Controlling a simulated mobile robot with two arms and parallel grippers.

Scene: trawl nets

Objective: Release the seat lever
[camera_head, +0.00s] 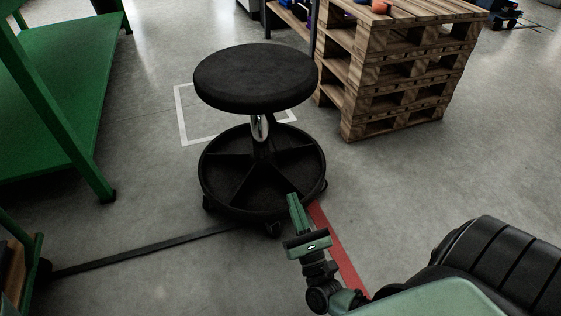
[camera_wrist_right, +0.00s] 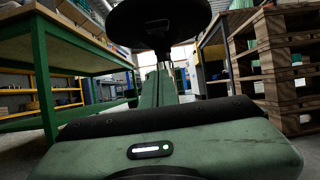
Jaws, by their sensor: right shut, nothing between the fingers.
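A black round stool has a seat (camera_head: 255,77) on a chrome column (camera_head: 260,128) above a wheeled ring base (camera_head: 232,187). My right gripper (camera_head: 293,198) is in front of the stool, low and below seat height, near the front right of the base ring. It is shut and empty. In the right wrist view the shut fingers (camera_wrist_right: 158,85) point toward the stool's column, under the dark underside of the seat (camera_wrist_right: 158,18). No lever shows in the head view; in the wrist view the dark mechanism below the seat is too unclear to pick one out. My left gripper is out of view.
A stack of wooden pallets (camera_head: 365,75) stands right behind the stool. A green workbench (camera_head: 60,90) is at the left. White floor tape (camera_head: 182,115) lies behind the stool and a red strip (camera_head: 338,250) beside my gripper. Open floor lies left and right of the stool.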

